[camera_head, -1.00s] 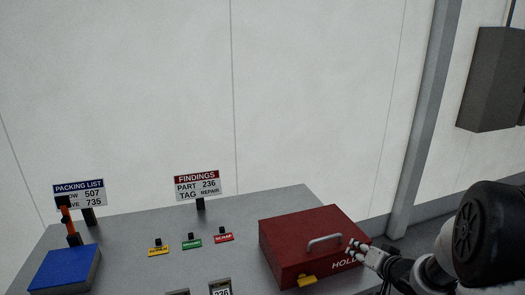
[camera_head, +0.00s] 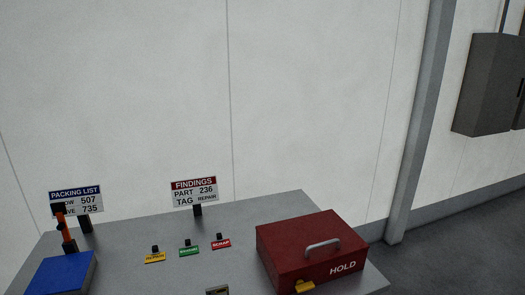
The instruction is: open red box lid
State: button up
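The red box (camera_head: 290,239) sits at the right end of the grey table. Its lid (camera_head: 307,231) is down and shut, with a grey bar handle (camera_head: 323,246) on top. The front face reads "HOLD", and a yellow latch or tab (camera_head: 304,287) shows at its lower front left. My gripper is out of view, and so is my arm.
The table (camera_head: 215,244) also holds a blue box (camera_head: 66,270) at left, yellow, green and red tags in the middle, and packing list (camera_head: 77,201) and findings (camera_head: 194,191) signs at the back. A grey post (camera_head: 417,130) and wall cabinet (camera_head: 487,85) stand at right.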

aim_at(304, 242)
jog(key=i+l, duration=0.15)
jog(key=i, duration=0.25)
jog(key=i+l, duration=0.2)
jog(key=i, duration=0.25)
